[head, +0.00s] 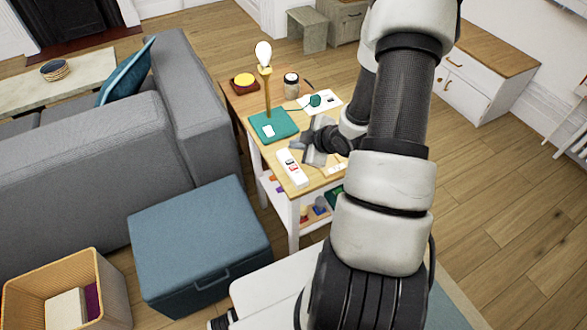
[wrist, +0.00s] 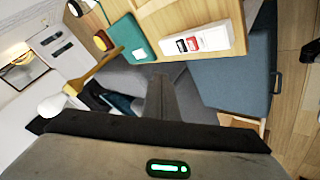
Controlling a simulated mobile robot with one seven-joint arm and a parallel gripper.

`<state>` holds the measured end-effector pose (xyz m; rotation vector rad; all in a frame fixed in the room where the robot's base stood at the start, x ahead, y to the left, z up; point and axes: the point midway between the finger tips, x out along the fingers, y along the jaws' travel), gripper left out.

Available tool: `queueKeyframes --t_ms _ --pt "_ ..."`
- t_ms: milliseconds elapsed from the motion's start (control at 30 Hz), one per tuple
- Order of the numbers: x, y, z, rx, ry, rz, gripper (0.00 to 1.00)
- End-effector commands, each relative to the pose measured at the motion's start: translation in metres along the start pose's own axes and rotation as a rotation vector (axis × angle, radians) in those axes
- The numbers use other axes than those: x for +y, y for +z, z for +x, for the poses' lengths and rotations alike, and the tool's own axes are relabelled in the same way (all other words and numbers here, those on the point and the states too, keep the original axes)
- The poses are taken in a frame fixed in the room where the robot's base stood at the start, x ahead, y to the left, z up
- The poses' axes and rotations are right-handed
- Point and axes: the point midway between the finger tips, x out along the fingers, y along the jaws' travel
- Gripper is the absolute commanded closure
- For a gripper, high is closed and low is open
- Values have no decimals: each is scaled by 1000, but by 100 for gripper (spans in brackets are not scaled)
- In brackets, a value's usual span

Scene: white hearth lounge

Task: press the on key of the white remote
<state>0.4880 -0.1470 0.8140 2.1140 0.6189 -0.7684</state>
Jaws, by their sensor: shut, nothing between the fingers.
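The white remote (head: 287,154) lies on the wooden top of a small side table, near its front left edge. It has a red key and a darker marking near it; I cannot read which is the on key. In the wrist view the remote (wrist: 225,35) is at the upper middle, with the red and dark patches facing me. My gripper (head: 296,145) is over the table beside the remote's far end, apparently above it. Its fingers (wrist: 160,80) are shut and empty, and appear apart from the remote.
A yellow disc (head: 244,79), a jar (head: 291,85) and a white panel (head: 327,102) stand farther back. A blue ottoman (head: 199,232) and grey sofa (head: 100,150) are left.

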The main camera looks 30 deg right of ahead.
Motion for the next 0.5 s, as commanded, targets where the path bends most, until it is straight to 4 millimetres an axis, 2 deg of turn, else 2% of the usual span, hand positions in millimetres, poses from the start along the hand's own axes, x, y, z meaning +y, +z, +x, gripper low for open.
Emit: queueKeyframes --t_ms 300,500 --pt "-26 26 35 0 -1 1 100" --pt "-36 36 49 0 0 0 100"
